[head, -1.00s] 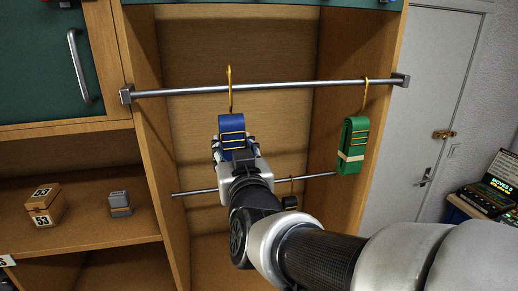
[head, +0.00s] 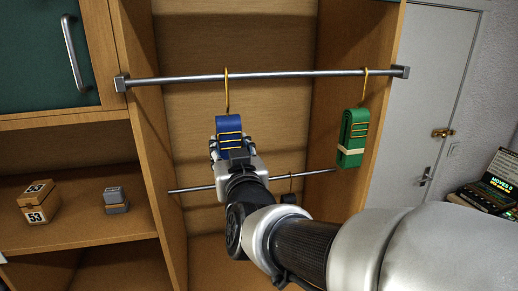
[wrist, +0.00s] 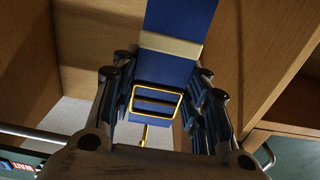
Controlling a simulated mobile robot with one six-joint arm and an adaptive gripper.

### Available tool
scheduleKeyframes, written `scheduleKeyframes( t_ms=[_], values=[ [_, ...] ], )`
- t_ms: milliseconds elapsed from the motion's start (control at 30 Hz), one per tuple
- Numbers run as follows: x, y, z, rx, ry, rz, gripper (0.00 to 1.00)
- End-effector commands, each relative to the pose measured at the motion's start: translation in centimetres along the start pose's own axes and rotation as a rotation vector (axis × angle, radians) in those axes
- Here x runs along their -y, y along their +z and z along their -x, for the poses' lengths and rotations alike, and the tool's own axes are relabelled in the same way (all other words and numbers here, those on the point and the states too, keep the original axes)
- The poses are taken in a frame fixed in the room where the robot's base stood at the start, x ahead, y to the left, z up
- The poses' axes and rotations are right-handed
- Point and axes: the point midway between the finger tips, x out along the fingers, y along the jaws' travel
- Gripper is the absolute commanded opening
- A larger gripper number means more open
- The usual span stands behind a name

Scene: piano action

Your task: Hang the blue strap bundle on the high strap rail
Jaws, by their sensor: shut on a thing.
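The blue strap bundle (head: 229,122) is upright in my gripper (head: 231,146), below the high strap rail (head: 270,75). Its yellow hook (head: 226,92) rises from its top, and the hook's upper end overlaps the rail in the head view. I cannot tell whether the hook rests on the rail or stands in front of it. In the wrist view the bundle (wrist: 170,60), with a tan band and a yellow buckle (wrist: 157,101), lies between the fingers of my gripper (wrist: 165,105), which is shut on it.
A green strap bundle (head: 353,137) hangs from the high rail at the right. A lower rail (head: 190,189) crosses the bay behind my gripper, with a dark item (head: 289,198) hanging on it. Wooden side panels bound the bay. The high rail is clear between the two hooks.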

Motion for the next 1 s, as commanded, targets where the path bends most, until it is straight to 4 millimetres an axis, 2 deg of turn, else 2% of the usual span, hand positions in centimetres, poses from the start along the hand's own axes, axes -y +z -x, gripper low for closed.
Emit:
scheduleKeyframes(
  t_ms=[133, 167, 500, 833, 1000],
  values=[
    [0.0, -0.1, 0.0, -0.002, 0.0, 0.0, 0.12],
    [0.0, -0.1, 0.0, -0.002, 0.0, 0.0, 0.42],
    [0.0, -0.1, 0.0, -0.001, 0.0, 0.0, 0.65],
    [0.0, 0.1, 0.1, 0.002, 0.0, 0.0, 0.65],
    [0.1, -0.1, 1.8, -0.001, -0.002, -0.001, 0.65]
  ],
)
